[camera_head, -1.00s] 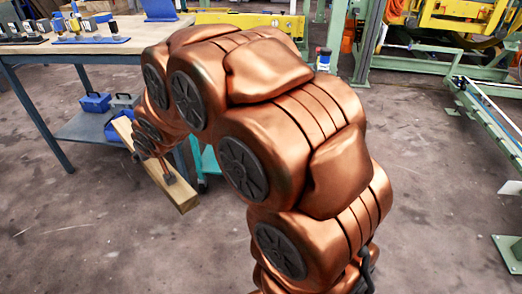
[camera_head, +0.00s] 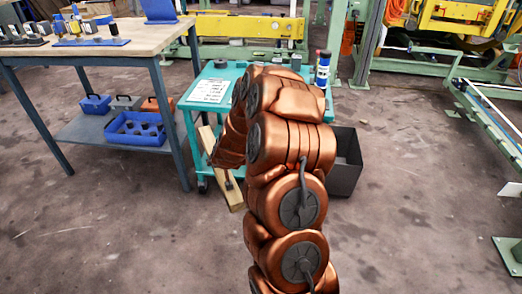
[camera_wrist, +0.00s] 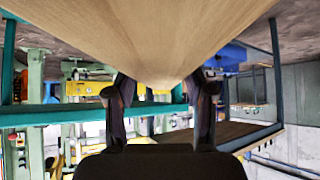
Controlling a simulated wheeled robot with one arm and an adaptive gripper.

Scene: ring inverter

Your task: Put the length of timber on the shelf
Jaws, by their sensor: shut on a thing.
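The length of timber (camera_head: 235,196) is a pale wooden beam in my gripper. It hangs in front of the teal trolley, and my arm hides part of it. In the wrist view the timber (camera_wrist: 160,30) fills the upper middle, with my gripper (camera_wrist: 164,86) shut on it, one finger at each side. In the head view my gripper (camera_head: 228,181) shows only in small part beside my arm. The workbench at left has a lower shelf (camera_head: 86,130), to the left of the timber. It carries blue boxes and has some bare surface.
The teal trolley (camera_head: 203,112) stands behind the timber, with a paper sheet and a blue bottle (camera_head: 323,68) on it. A dark bin (camera_head: 345,172) is right of my arm. The workbench top (camera_head: 110,48) holds parts. Floor at front left is clear.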

